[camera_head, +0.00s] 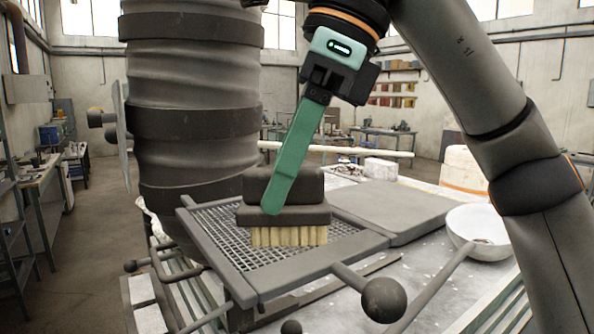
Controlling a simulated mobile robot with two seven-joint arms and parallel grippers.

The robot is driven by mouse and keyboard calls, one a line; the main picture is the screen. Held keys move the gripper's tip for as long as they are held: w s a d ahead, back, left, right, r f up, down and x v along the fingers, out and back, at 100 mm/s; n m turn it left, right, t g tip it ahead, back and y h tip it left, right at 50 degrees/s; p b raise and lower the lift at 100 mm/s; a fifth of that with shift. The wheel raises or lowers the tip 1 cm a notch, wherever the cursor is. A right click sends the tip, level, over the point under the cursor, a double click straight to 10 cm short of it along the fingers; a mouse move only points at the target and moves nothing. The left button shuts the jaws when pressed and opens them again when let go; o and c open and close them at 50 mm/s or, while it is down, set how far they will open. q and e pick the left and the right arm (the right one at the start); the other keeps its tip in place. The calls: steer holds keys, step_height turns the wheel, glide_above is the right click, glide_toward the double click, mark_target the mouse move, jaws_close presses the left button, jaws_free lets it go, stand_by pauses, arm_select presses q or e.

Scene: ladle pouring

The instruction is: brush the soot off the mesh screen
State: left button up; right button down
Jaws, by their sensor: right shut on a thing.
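The mesh screen (222,238) is a grey wire grid in a dark frame, lying flat at the middle of the view. Soot on it cannot be told apart from the grey wire. The brush (285,214) has a dark stepped block and pale bristles pointing down. It is over the middle of the screen and hides part of the grid. The bristle ends are at or very near the mesh; contact is not clear. My right gripper (275,203) comes from above, shut on the brush block, with one green finger across its near face. My left gripper is out of view.
A thick ribbed dark duct (192,110) stands behind the screen at left. A flat grey plate (395,208) lies to the right of the screen. A white bowl (480,232) stands farther right. A dark ball-ended handle (383,299) juts out at the front.

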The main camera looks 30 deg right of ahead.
mark_target(251, 170)
steer(key=shift+w+a+f, duration=0.1)
steer(key=shift+w+a, duration=0.05)
steer(key=shift+w, duration=1.7)
steer(key=shift+w+a+r, duration=0.1)
steer(key=shift+w+a, duration=0.05)
steer(key=shift+w, duration=1.75)
steer(key=shift+w+a+f, duration=0.1)
steer(key=shift+w+a, duration=0.05)
steer(key=shift+w, duration=1.7)
steer(key=shift+a, duration=0.7)
steer(key=shift+s+a, duration=0.15)
steer(key=shift+s, duration=1.15)
steer(key=shift+s+d+r+b, duration=0.2)
steer(key=shift+s+b, duration=0.1)
steer(key=shift+s, duration=0.15)
steer(key=shift+s+f, duration=0.1)
steer(key=shift+s, duration=0.5)
steer(key=shift+s+d+f+b, duration=0.15)
steer(key=shift+s+b, duration=0.3)
steer(key=shift+s, duration=2.5)
steer(key=shift+s+d, duration=0.2)
steer(key=shift+s, duration=1.4)
